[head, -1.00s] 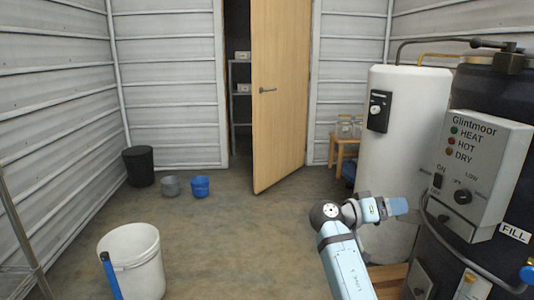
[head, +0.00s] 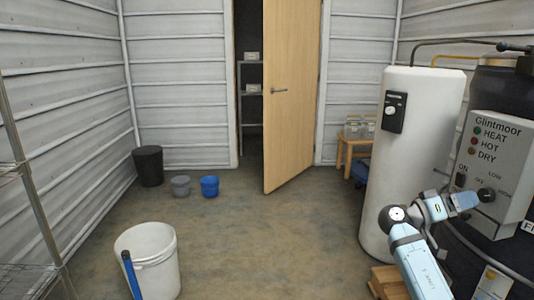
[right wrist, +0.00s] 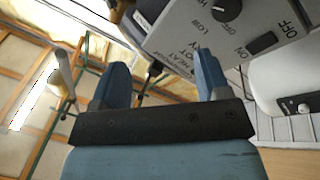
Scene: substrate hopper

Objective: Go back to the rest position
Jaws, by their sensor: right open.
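My right gripper (head: 464,201) is in front of the control box (head: 508,160) marked Glintmoor, close to its dial knob (head: 487,195). In the right wrist view my right gripper (right wrist: 162,78) is open, its two blue fingers apart with nothing between them. The knob (right wrist: 226,8) and the ON/OFF switch (right wrist: 263,42) show on the box beyond the fingers. In the head view the fingertips overlap the knob's edge, and I cannot tell whether they touch it. My left gripper is not in view.
A white tank (head: 425,130) stands left of the control box, with a wooden pallet (head: 388,281) low beside it. A white bucket (head: 150,255) and wire rack (head: 28,225) are at left. Smaller buckets stand farther back. A wooden door (head: 290,100) is ajar. The middle floor is clear.

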